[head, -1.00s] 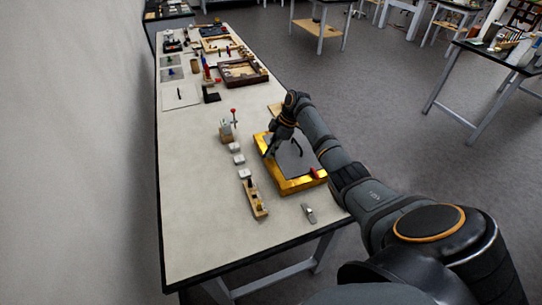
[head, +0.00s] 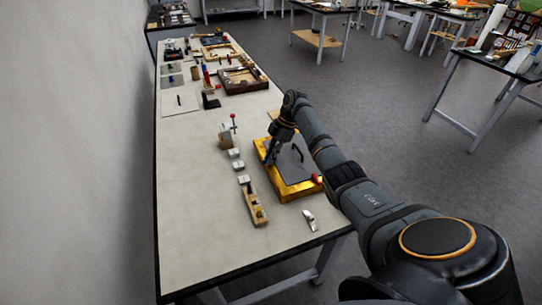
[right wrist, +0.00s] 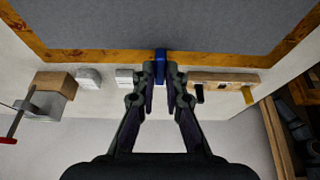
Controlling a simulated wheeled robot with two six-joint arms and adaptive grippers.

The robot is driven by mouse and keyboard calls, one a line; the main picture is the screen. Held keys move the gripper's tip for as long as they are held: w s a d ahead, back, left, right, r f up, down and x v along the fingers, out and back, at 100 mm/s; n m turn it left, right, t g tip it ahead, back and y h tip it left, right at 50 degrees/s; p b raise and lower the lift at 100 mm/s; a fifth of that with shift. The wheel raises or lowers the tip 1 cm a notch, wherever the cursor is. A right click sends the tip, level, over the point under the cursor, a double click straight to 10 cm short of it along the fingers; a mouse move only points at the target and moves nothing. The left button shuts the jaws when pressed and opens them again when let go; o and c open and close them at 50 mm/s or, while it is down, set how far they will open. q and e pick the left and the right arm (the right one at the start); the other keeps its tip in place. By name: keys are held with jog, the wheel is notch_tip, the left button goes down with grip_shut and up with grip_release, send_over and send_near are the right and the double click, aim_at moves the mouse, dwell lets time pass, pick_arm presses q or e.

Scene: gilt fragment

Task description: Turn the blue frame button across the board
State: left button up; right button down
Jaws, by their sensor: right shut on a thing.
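The gilt frame (head: 290,192) lies on the long table with a grey board (head: 296,165) inside it. A blue frame button (right wrist: 160,62) sits on the frame's rim in the right wrist view, between my right fingertips. My right gripper (right wrist: 161,72) is shut on it. In the head view my right gripper (head: 268,160) reaches down at the frame's left rim, and the blue button is hidden there. Whether the button lies across the board's edge is hard to tell. A red button (head: 317,179) shows at the near right rim. My left gripper is not in view.
A wooden block with pegs (head: 253,204), small white blocks (head: 237,164) and a stand with a red-tipped lever (head: 227,138) stand left of the frame. A metal tool (head: 309,220) lies near the front edge.

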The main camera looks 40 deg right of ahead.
jog(key=c, duration=1.4)
grip_release()
jog(key=v, duration=1.2)
